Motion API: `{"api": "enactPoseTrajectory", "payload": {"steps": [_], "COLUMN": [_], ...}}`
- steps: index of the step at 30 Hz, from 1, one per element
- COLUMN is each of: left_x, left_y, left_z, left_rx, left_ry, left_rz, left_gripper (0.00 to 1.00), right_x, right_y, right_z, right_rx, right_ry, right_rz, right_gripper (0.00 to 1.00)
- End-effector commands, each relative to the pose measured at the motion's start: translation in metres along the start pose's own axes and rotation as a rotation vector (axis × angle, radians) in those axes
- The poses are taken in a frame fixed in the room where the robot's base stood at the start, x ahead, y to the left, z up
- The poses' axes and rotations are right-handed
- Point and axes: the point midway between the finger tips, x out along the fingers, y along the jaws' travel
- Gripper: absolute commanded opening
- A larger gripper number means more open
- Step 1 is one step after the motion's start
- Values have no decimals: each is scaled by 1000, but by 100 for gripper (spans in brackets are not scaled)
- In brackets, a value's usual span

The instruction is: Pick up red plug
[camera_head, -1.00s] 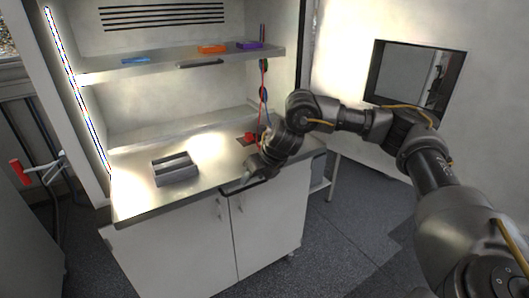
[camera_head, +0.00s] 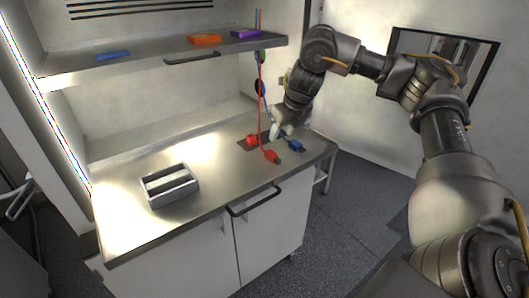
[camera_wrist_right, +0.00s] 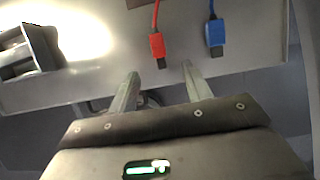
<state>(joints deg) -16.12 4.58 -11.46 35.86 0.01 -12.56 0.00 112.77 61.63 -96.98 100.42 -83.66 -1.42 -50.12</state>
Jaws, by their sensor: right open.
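The red plug (camera_head: 271,156) lies on the steel worktop with its red cable running up behind it. In the right wrist view the red plug (camera_wrist_right: 157,46) is beyond the fingertips, between their lines, with its dark tip towards me. My right gripper (camera_head: 277,131) is above the worktop, just behind and beside the red plug in the head view. In the wrist view the right gripper (camera_wrist_right: 157,72) has its fingers apart with nothing between them. My left gripper is not in view.
A blue plug (camera_head: 295,146) lies right of the red plug, and it also shows in the wrist view (camera_wrist_right: 215,36). A red piece (camera_head: 251,139) sits near the cables. A grey holder (camera_head: 170,186) stands on the left worktop. A shelf (camera_head: 130,72) hangs above.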

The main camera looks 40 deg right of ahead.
Motion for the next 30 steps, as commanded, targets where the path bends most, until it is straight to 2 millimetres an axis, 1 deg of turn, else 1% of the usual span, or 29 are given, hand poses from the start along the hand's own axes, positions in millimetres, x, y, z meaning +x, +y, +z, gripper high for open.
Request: {"api": "enactPoseTrajectory", "payload": {"steps": [2, 5, 7, 10, 12, 15, 21, 23, 27, 29, 30], "left_x": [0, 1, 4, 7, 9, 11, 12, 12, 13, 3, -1], "left_y": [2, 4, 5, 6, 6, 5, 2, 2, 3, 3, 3], "left_z": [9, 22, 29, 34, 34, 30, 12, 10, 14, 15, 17], "left_rx": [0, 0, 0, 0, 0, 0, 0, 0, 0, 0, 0], "left_ry": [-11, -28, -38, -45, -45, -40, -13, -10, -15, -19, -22], "left_rz": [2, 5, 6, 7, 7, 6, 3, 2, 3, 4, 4], "left_gripper": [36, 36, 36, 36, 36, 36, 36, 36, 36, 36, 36], "right_x": [1, 10, 20, 36, 45, 53, 57, 59, 74, 78, 84], "right_y": [0, 0, 0, 0, 1, 1, 0, 1, 2, 3, 3], "right_z": [0, -1, -2, -2, -1, -1, 0, 0, -1, 1, 0], "right_rx": [0, 0, 1, 2, 0, 0, 0, 0, 1, 1, 1], "right_ry": [1, 1, 4, 4, 3, 2, -1, 0, 4, 5, 6], "right_rz": [0, 0, 1, 1, 0, 1, -1, -1, 1, -1, -1], "right_gripper": [49, 49, 49, 49, 49, 49, 49, 49, 49, 49, 49]}}
